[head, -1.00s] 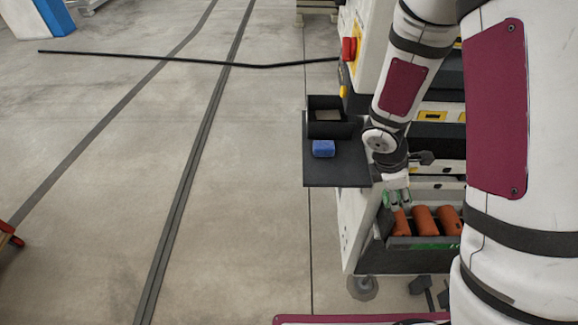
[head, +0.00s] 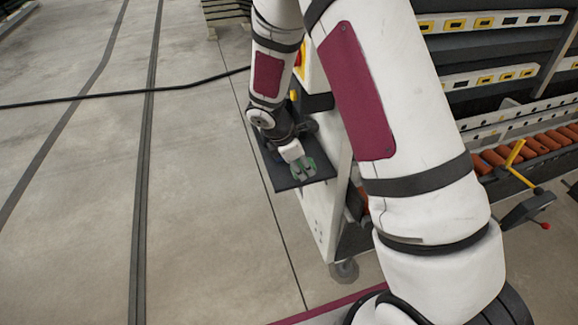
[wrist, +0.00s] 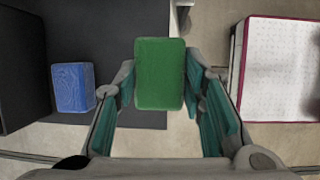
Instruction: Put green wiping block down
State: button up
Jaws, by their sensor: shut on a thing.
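My gripper (head: 303,169) is over the front part of the dark side shelf (head: 277,177) in the head view. In the wrist view the green wiping block (wrist: 159,74) sits between the two teal finger pads, and my gripper is shut on it. The block is over the shelf's edge in that view, partly over the shelf (wrist: 118,60) and partly over the floor. Whether it touches the shelf cannot be told. In the head view the block cannot be made out clearly from the green fingers.
A blue block (wrist: 73,87) lies on the shelf left of the green block in the wrist view. A black bin (wrist: 22,70) stands farther left. The white washer cabinet (head: 318,205) borders the shelf. Orange rollers (head: 515,150) and a yellow-handled lever (head: 515,152) are at the right.

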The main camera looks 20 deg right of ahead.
aim_at(290, 175)
jog(key=w, duration=0.1)
jog(key=w+a, duration=0.2)
jog(key=shift+w+a+f, duration=0.1)
jog(key=shift+w+f, duration=0.2)
jog(key=shift+f, duration=1.7)
jog(key=shift+f, duration=0.15)
jog(key=o, duration=1.3)
